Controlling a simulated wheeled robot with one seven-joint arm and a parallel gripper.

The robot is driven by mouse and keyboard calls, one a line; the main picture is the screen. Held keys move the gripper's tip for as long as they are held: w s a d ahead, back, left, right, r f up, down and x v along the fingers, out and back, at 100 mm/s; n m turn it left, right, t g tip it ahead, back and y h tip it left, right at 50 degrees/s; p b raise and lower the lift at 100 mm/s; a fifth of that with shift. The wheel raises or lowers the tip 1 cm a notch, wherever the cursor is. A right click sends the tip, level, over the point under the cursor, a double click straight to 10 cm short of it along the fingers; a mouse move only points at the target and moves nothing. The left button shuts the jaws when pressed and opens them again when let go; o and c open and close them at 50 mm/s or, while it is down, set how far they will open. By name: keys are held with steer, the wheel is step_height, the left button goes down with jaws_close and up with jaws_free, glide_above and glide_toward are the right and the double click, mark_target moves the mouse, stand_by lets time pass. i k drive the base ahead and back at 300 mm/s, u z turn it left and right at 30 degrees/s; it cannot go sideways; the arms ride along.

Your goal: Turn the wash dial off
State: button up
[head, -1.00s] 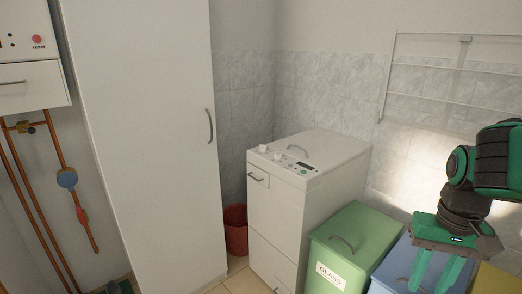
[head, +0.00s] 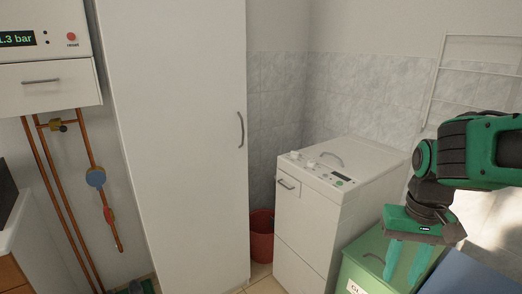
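The white top-loading washing machine (head: 303,215) stands between the tall cabinet and the green bin. Its top panel carries two white knobs, a left one (head: 295,155) and a right one (head: 311,164), several small buttons and a dark display (head: 341,177). I cannot tell which knob is the wash dial, nor its setting. My gripper (head: 404,278) hangs fingers down to the right of the machine, in front of the green bin. Its green fingers are apart with nothing seen between them. It is clear of the knobs.
A tall white cabinet (head: 175,150) stands left of the machine, with a red bucket (head: 261,238) between them. The green bin (head: 365,262) and a blue bin (head: 465,275) stand to the right. A wire rack (head: 480,70) is on the wall.

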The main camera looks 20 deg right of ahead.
mark_target(295, 154)
steer(key=i, duration=1.3)
steer(key=z, duration=0.6)
